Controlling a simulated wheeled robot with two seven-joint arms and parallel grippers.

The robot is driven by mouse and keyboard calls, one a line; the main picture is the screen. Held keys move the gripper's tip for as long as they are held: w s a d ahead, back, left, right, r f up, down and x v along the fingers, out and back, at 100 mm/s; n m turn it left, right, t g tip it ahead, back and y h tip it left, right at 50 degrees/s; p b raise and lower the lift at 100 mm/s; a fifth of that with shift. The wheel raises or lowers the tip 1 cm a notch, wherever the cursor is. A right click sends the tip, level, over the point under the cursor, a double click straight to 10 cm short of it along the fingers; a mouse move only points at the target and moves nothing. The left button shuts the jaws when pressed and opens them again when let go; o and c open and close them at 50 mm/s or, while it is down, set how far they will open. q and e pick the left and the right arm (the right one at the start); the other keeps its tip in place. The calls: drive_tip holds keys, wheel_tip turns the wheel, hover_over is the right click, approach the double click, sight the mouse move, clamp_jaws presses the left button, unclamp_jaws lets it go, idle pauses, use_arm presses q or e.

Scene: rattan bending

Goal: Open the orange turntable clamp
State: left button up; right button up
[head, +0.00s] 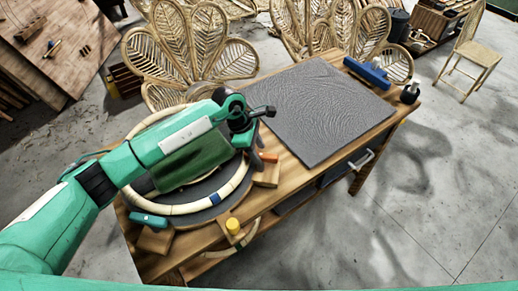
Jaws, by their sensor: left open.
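A round dark turntable (205,187) sits on the left part of the wooden workbench, with a pale rattan ring (181,209) around its rim. A small orange piece (268,157), which looks like the orange clamp, shows at the turntable's right edge. I cannot tell its lever position at this size. My left arm reaches across the turntable and hides much of it. My left gripper (262,122) is open just above and beside the orange piece, and I see nothing held in it. My right gripper is not in view.
A teal clamp (149,220) and a blue clamp (215,198) sit on the ring. A yellow knob (232,226) is at the bench's front. A grey textured mat (325,108) covers the bench's right, with a blue tool (367,72) behind. Rattan chairs (190,45) stand behind.

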use_arm(q)
drive_tip(key=shift+d+f, duration=0.25)
drive_tip(key=shift+f, duration=0.4)
drive_tip(key=shift+c, duration=0.8)
drive_tip(key=c, duration=0.8)
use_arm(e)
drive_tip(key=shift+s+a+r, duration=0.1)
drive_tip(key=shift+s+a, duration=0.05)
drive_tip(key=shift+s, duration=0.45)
